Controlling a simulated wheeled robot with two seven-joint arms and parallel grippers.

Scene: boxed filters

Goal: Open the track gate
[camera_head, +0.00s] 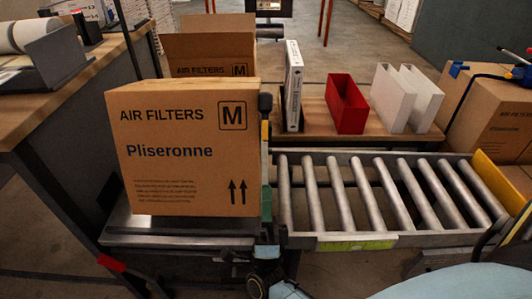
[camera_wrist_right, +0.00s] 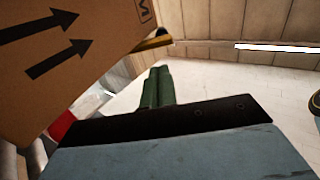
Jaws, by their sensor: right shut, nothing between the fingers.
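A narrow upright piece with a black top and a yellow strip (camera_head: 265,130), seemingly the track gate, stands between the box and the roller track (camera_head: 340,195). It is seen nearly edge-on. My right gripper (camera_head: 266,198) rises from the bottom in front of it, green fingers pointing up. The fingers are shut and empty; they also show in the right wrist view (camera_wrist_right: 158,86). A yellow-black edge (camera_wrist_right: 155,43) appears just beyond them there. Whether they touch the gate I cannot tell. The carton marked Pliseronne (camera_head: 185,150) stands upright left of the gate. My left gripper is not seen.
A second carton (camera_head: 210,50) stands open behind the first. A red bin (camera_head: 347,103), white holders (camera_head: 405,97) and a white binder (camera_head: 292,85) stand on a bench behind the rollers. A yellow plate (camera_head: 500,182) sits at the track's right end. The rollers are clear.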

